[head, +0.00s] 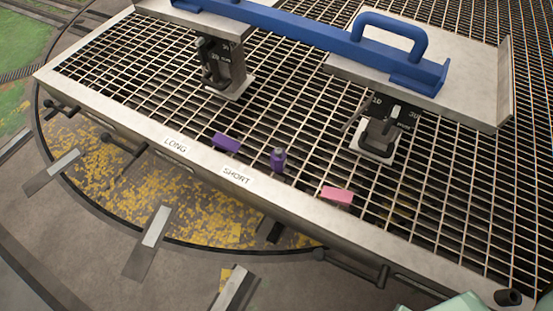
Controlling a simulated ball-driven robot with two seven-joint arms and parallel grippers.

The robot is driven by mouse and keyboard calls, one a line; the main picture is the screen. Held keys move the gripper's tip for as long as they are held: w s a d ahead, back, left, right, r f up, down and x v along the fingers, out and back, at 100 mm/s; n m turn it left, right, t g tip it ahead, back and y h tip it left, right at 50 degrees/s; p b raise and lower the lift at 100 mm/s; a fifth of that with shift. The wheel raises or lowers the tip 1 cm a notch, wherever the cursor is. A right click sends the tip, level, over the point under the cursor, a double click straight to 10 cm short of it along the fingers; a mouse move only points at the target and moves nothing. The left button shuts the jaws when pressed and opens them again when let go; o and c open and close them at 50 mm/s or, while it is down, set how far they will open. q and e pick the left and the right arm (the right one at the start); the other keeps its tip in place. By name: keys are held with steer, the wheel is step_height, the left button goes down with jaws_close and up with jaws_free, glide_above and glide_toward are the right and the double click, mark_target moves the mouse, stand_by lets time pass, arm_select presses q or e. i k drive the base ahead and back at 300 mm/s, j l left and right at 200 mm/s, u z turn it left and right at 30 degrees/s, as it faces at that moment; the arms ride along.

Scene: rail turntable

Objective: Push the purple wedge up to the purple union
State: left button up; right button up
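The purple wedge (227,142) is a small dark purple block lying on the metal grating near its front rim. The purple union (278,158) is a short, upright, rounded purple piece with a narrower greyish top. It stands to the right of the wedge and slightly nearer. A clear gap of grating separates the two. Neither of my grippers can be made out in the head view, and nothing touches the wedge or the union.
A pink block (337,195) lies right of the union. LONG (175,146) and SHORT (237,176) labels mark the front rim. Behind stand two dark supports (222,65) (380,135) and a blue beam with a handle (330,38). The grating (130,75) is open to the left.

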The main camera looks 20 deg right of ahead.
mark_target(222, 141)
steer(key=z, duration=0.4)
steer(key=i+j+z, duration=0.1)
steer(key=j+z, duration=0.15)
steer(key=z, duration=0.15)
steer(key=j+z, duration=0.25)
steer(key=z, duration=0.15)
steer(key=j+z, duration=0.4)
steer(key=i+l, duration=0.1)
